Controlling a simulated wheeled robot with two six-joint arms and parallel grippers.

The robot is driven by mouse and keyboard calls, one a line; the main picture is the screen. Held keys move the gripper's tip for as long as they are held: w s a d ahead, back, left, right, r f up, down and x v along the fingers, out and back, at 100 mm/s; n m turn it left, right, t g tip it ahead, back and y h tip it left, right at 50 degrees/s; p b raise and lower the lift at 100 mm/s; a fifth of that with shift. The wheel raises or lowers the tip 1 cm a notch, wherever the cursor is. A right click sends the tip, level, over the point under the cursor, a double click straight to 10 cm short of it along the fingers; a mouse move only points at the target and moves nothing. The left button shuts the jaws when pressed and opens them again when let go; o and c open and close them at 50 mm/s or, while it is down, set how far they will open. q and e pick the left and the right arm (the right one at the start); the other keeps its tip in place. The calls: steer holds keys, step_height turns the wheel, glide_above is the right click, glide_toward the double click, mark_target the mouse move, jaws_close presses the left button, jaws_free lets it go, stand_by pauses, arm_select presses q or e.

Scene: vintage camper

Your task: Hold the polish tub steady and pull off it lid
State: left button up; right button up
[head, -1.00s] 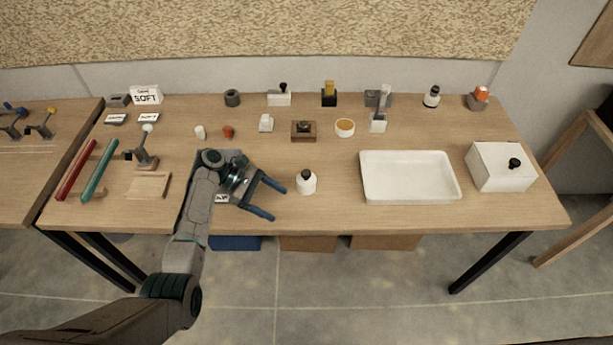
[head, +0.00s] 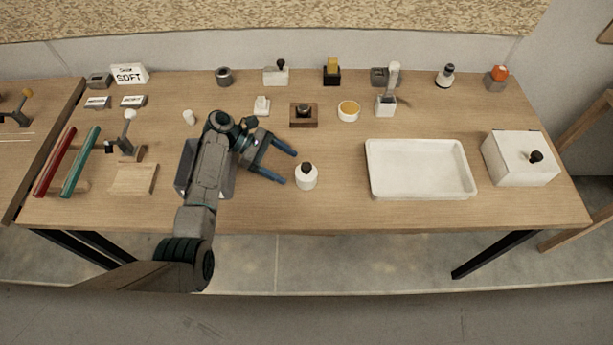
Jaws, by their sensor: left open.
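My right gripper is not in view.
A white tray (head: 372,186) lies to the right, then a white box with a black knob (head: 518,160). Behind the tub stand a brown block (head: 304,123) and a round dish with yellow contents (head: 348,111). A grey bin (head: 186,172) is partly hidden by my left arm. Table around the tub is clear.

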mark_target(298, 169)
arm_select(q)
steer(key=shift+s+d+f+b, duration=0.15)
steer(key=shift+d+f+b, duration=0.75)
steer(key=shift+d+f, duration=0.25)
steer(key=shift+d+f+p, duration=0.2)
steer(key=shift+d+p, duration=0.5)
steer(key=shift+d, duration=0.25)
steer(key=shift+s+d+f, duration=0.25)
steer(key=shift+s+d, duration=0.25)
steer(key=shift+d, duration=0.15)
steer(key=shift+f, duration=0.15)
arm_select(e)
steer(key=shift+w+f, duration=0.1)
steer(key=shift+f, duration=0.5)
arm_select(q)
steer(key=shift+w, duration=0.1)
steer(key=shift+c, duration=0.2)
